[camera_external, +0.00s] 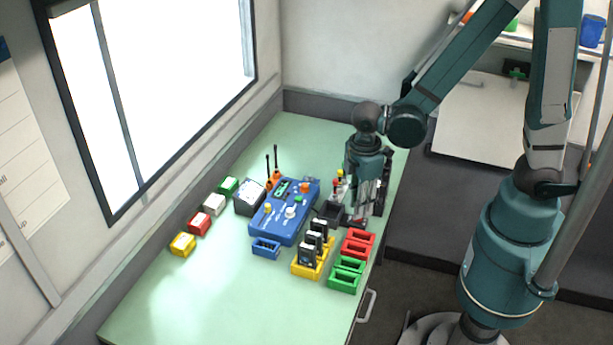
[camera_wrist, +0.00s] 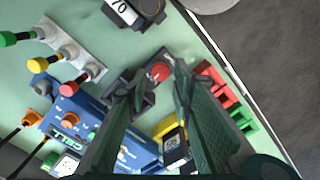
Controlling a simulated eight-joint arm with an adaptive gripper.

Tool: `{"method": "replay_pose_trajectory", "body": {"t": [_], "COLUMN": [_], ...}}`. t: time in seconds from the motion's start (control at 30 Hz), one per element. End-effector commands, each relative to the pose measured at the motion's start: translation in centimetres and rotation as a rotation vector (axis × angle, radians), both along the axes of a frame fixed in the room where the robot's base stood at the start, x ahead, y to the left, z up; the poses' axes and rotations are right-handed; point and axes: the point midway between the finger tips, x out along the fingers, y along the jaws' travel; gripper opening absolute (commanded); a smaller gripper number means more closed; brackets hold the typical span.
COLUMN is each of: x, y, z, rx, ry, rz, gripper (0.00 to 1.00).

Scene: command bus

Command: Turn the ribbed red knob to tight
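A red knob (camera_wrist: 159,72) shows between my fingertips in the wrist view, at a dark square block (camera_wrist: 147,98). Its ribs are too small to make out, and no tight mark is readable. My gripper (camera_wrist: 155,66) has its fingers apart, one on each side of the red knob; I see no clear contact. In the external view my gripper (camera_external: 362,218) points down beside the dark block (camera_external: 329,213), and the knob there is hidden or too small to tell. Another red-capped piece (camera_wrist: 67,89) stands on a pale strip to the left in the wrist view.
A blue control panel (camera_external: 266,223) with several knobs lies left of the block. A yellow tray (camera_external: 301,270) with dark upright pieces, red trays (camera_external: 358,244) and green trays (camera_external: 346,274) stand in front. A dark device marked 70 (camera_wrist: 124,12) is nearby. The table's left front is clear.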

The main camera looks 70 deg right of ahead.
Motion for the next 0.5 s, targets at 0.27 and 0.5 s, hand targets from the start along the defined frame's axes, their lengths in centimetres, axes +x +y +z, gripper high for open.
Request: {"method": "replay_pose_trajectory", "body": {"t": [0.27, 0.5], "x": [0.0, 0.0], "y": [0.0, 0.0], "z": [-2.2, -3.0], "rx": [0.000, 0.000], "ry": [0.000, 0.000], "rz": [0.000, 0.000], "gripper": [0.24, 0.24]}}
